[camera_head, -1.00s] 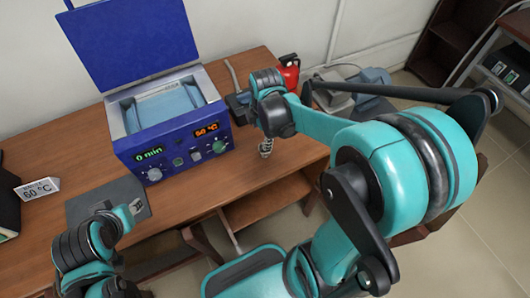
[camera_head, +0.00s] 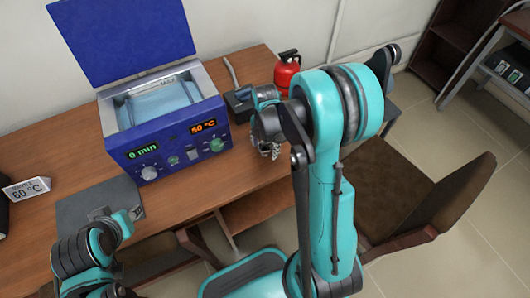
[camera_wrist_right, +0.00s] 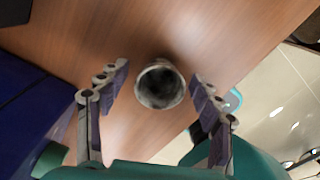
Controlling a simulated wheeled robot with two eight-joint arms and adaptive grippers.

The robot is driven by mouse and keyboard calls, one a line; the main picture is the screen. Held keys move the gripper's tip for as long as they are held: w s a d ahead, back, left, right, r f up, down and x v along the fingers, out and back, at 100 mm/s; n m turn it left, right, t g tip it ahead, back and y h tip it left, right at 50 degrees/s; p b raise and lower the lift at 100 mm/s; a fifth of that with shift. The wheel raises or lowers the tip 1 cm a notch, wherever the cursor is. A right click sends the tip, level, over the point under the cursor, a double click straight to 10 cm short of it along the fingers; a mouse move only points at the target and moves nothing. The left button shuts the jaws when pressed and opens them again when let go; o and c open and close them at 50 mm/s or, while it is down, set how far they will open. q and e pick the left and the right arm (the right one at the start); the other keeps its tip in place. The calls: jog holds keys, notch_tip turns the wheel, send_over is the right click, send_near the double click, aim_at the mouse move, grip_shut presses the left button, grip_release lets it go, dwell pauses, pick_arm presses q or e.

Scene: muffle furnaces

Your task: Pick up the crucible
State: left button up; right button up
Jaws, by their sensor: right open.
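The crucible (camera_wrist_right: 161,84) is a small grey, cup-like vessel with a dark inside. In the right wrist view it stands on the wooden table, seen from above. My right gripper (camera_wrist_right: 160,92) is open, with one finger on each side of the crucible and a gap on both sides. In the head view my right gripper (camera_head: 268,150) points down near the table's right end, beside the blue furnace. I cannot make out the crucible there. My left gripper (camera_head: 134,214) is low at the left, over a grey mat; its fingers are too small to judge.
The blue furnace (camera_head: 168,140) stands on the wooden table (camera_head: 72,166) with its lid raised. Its displays show 0 min and 50 °C. A 60 °C sign (camera_head: 27,189) stands at the left. A red extinguisher-like object (camera_head: 286,72) is behind my right arm. A brown chair (camera_head: 410,190) stands right.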

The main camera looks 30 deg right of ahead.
jog(key=shift+f, duration=0.1)
jog(key=c, duration=1.2)
jog(key=shift+o, duration=0.2)
